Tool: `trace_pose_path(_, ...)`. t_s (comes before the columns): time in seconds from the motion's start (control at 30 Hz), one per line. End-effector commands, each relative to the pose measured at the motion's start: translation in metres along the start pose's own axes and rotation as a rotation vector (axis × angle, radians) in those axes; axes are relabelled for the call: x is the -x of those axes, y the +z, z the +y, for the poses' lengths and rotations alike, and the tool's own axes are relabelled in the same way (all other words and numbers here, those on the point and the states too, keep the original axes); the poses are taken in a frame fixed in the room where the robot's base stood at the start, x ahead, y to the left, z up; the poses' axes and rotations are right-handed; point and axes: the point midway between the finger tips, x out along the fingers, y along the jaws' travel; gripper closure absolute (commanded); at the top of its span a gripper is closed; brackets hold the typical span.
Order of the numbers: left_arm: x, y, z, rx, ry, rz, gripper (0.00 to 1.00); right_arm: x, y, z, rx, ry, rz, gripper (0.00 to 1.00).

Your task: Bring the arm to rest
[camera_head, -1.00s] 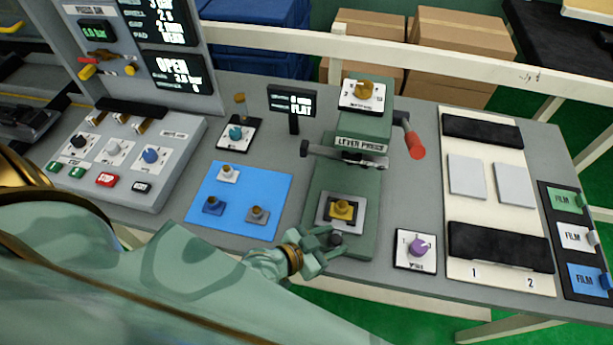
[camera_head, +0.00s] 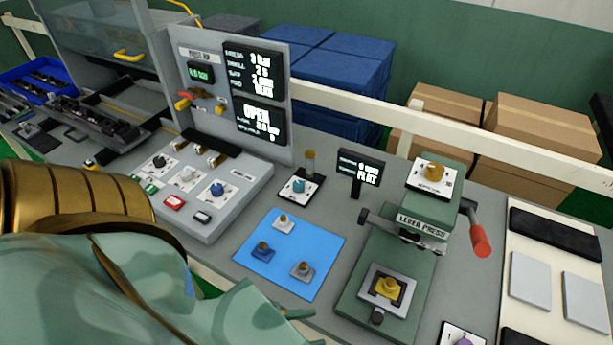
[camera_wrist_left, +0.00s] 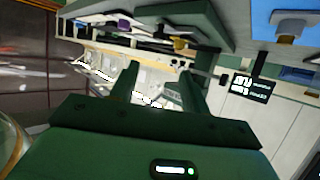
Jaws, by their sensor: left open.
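My left arm (camera_head: 95,270) fills the lower left of the head view, with green camouflage-like sleeves and a gold joint. Its gripper is barely seen there, at or below the bottom edge. In the left wrist view my left gripper (camera_wrist_left: 155,88) shows two green fingers spread apart with nothing between them. The gripper appears clear of the bench things. My right gripper is in neither view.
The lever press (camera_head: 415,235) with its red-ended handle (camera_head: 480,242) stands on the grey bench. Left of it are a blue mat (camera_head: 297,272) with small knobbed parts, a small display (camera_head: 360,171) and a control panel (camera_head: 215,205). Boxes stand behind the rail.

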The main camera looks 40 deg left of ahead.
Motion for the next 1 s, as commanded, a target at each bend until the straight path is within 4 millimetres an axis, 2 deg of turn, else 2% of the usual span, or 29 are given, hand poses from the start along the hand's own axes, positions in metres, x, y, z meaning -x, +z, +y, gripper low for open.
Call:
trace_pose_path(0.63,0.001,0.004,0.001,0.026,0.008,-0.017,0.53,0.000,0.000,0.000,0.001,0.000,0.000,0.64)
trace_pose_path(0.67,0.002,0.014,0.002,0.025,0.013,-0.045,0.53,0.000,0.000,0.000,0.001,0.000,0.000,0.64)
trace_pose_path(0.77,0.013,0.066,-0.004,0.010,0.010,-0.177,0.53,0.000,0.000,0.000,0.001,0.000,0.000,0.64)
trace_pose_path(0.87,0.028,0.148,-0.016,-0.004,-0.021,-0.365,0.53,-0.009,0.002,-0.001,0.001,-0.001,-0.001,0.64)
trace_pose_path(0.9,0.033,0.185,-0.022,-0.008,-0.040,-0.445,0.53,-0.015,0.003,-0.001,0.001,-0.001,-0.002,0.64)
trace_pose_path(0.97,0.043,0.241,-0.030,-0.008,-0.071,-0.566,0.53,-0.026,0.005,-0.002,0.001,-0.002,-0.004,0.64)
trace_pose_path(1.0,0.051,0.278,-0.034,-0.005,-0.090,-0.648,0.53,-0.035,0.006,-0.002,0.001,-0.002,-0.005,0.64)
